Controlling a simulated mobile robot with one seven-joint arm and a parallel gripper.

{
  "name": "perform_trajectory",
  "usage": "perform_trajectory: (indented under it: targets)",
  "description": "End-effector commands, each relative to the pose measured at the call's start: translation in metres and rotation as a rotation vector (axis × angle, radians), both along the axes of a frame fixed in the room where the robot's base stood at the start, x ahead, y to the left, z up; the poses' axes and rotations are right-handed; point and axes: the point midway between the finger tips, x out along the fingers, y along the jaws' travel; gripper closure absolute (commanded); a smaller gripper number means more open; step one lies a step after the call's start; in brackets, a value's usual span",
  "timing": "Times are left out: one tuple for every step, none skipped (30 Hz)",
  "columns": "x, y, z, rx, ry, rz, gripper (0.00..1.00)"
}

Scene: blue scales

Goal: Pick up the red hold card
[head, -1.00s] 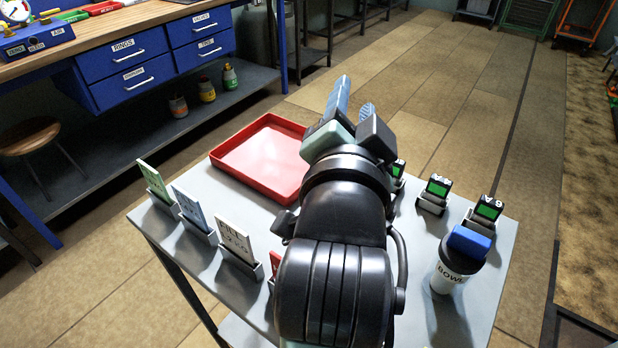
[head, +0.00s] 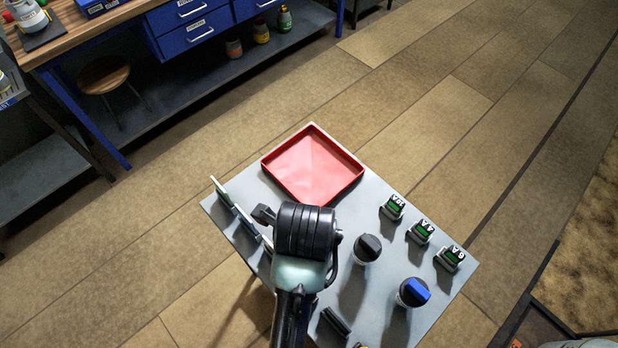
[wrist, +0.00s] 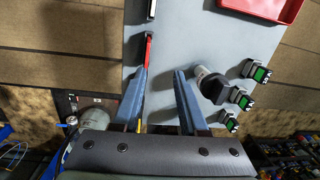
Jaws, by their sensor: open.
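The red hold card (wrist: 148,50) shows nearly edge-on in the wrist view, as a thin red strip in a dark holder near the left edge of the grey table (wrist: 185,35). My gripper (wrist: 160,73) is open and empty, with two blue fingers pointing at the table. The card's near end is close to the left fingertip, a little ahead of it; whether they touch I cannot tell. In the head view my arm hides the red card and my fingers.
A red tray (head: 313,165) lies at the table's far side. Other upright cards (head: 221,191) line the left edge. Black-topped (head: 367,248) and blue-topped (head: 413,292) containers and several green-display blocks (head: 420,232) stand right. A dark container (wrist: 210,84) is near the right finger.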

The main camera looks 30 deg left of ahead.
Motion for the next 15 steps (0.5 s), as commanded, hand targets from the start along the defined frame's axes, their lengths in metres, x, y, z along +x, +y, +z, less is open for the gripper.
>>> perform_trajectory:
  targets:
    - [-0.009, -0.001, 0.009, -0.007, 0.033, -0.025, 0.57]
    - [-0.013, -0.001, 0.01, -0.011, 0.049, -0.038, 0.57]
    - [-0.017, -0.002, 0.009, -0.015, 0.064, -0.053, 0.57]
    - [-0.02, -0.002, 0.008, -0.018, 0.073, -0.061, 0.57]
    - [-0.022, -0.002, 0.007, -0.02, 0.08, -0.066, 0.57]
    - [-0.023, -0.003, 0.003, -0.022, 0.087, -0.072, 0.57]
    - [-0.024, -0.003, -0.001, -0.024, 0.091, -0.075, 0.57]
    - [-0.024, -0.003, -0.006, -0.023, 0.092, -0.076, 0.57]
    - [-0.025, -0.003, -0.014, -0.024, 0.094, -0.077, 0.57]
    - [-0.025, -0.003, -0.02, -0.024, 0.093, -0.076, 0.57]
    - [-0.025, -0.003, -0.026, -0.024, 0.093, -0.076, 0.57]
    - [-0.024, -0.002, -0.034, -0.023, 0.092, -0.075, 0.57]
    - [-0.024, -0.002, -0.039, -0.024, 0.092, -0.074, 0.57]
    - [-0.024, -0.002, -0.045, -0.024, 0.091, -0.074, 0.57]
    - [-0.024, -0.002, -0.051, -0.023, 0.09, -0.074, 0.57]
